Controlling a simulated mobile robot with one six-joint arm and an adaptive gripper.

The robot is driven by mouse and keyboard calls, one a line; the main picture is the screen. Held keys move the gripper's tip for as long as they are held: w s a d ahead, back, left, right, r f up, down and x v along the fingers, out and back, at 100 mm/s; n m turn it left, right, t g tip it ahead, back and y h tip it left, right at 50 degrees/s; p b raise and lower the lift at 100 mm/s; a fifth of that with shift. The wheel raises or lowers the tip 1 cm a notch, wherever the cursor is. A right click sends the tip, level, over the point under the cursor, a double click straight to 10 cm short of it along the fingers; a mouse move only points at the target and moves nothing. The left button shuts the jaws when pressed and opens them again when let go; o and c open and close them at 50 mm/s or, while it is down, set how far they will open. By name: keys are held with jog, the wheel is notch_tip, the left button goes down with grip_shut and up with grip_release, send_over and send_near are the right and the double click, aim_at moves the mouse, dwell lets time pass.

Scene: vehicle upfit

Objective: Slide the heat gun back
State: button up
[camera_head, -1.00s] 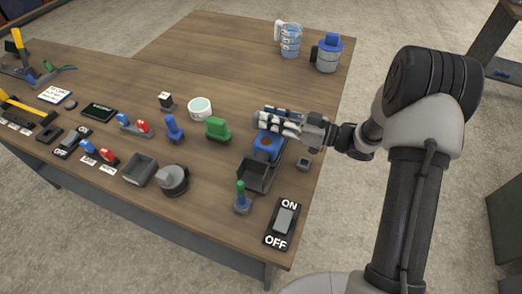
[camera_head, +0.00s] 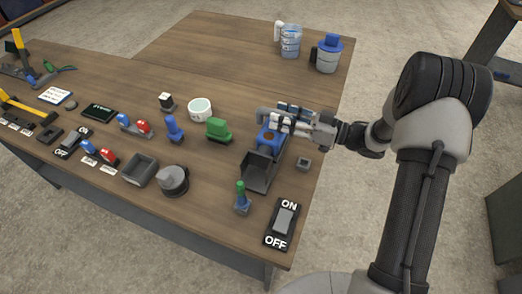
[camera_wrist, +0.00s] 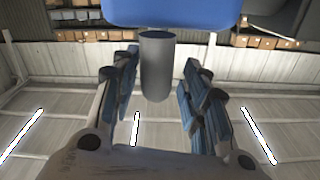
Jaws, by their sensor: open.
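A blue body with a round grey cylinder, which appears to be the heat gun (camera_head: 268,139), sits behind a dark open tray (camera_head: 258,172) near the table's right edge. In the wrist view the blue body (camera_wrist: 172,12) is at the top edge, and its grey cylinder (camera_wrist: 156,68) lies between my fingers. My gripper (camera_head: 268,118) is at the heat gun from the right side. In the wrist view my gripper (camera_wrist: 167,65) is open, with gaps seen on both sides of the cylinder. The fingers partly hide the heat gun in the head view.
A small grey block (camera_head: 303,164) is right of the heat gun. A green-topped lever (camera_head: 242,197) and an ON/OFF switch (camera_head: 284,221) are in front. A green object (camera_head: 218,129) is to the left. Two jugs stand at the back; the table between is clear.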

jog(key=shift+v, duration=2.05)
jog(key=shift+d, duration=0.15)
jog(key=shift+v, duration=2.4)
